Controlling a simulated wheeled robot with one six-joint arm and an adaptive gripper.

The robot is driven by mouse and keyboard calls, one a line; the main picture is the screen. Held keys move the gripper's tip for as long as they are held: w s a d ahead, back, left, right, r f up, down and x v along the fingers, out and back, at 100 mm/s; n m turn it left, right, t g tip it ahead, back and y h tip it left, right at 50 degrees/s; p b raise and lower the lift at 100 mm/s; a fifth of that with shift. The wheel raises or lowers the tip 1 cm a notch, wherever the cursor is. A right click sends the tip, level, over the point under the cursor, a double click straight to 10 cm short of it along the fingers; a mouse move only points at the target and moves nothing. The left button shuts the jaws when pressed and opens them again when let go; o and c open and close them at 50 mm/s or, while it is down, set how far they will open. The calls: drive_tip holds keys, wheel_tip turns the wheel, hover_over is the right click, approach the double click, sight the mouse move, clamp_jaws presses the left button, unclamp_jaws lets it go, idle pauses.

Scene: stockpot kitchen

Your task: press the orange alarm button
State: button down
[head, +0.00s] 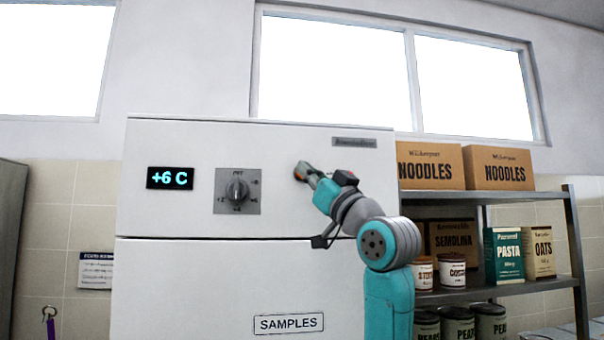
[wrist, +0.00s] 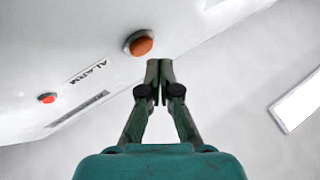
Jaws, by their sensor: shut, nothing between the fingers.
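In the head view my gripper (head: 302,172) is at the upper right of the fridge front and mostly hides the button. An "ALARM" label (wrist: 88,72) is beside the button in the wrist view.
A small red light (wrist: 47,98) is beyond the label in the wrist view. On the fridge are a dial (head: 237,191) and a "+6 C" display (head: 170,178). A shelf (head: 500,293) with boxes and cans stands right of the fridge, near my arm.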

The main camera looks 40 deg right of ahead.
drive_tip(key=shift+w, duration=0.1)
drive_tip(key=shift+w+d, duration=0.25)
drive_tip(key=shift+w+d, duration=0.2)
drive_tip(key=shift+w, duration=0.15)
idle(1.1)
drive_tip(key=shift+s+a, duration=0.1)
drive_tip(key=shift+s, duration=0.05)
drive_tip(key=shift+s+a, duration=0.35)
drive_tip(key=shift+s, duration=0.2)
drive_tip(key=shift+s+a, duration=0.7)
drive_tip(key=shift+s, duration=0.35)
drive_tip(key=shift+s+a, duration=0.7)
drive_tip(key=shift+s, duration=0.3)
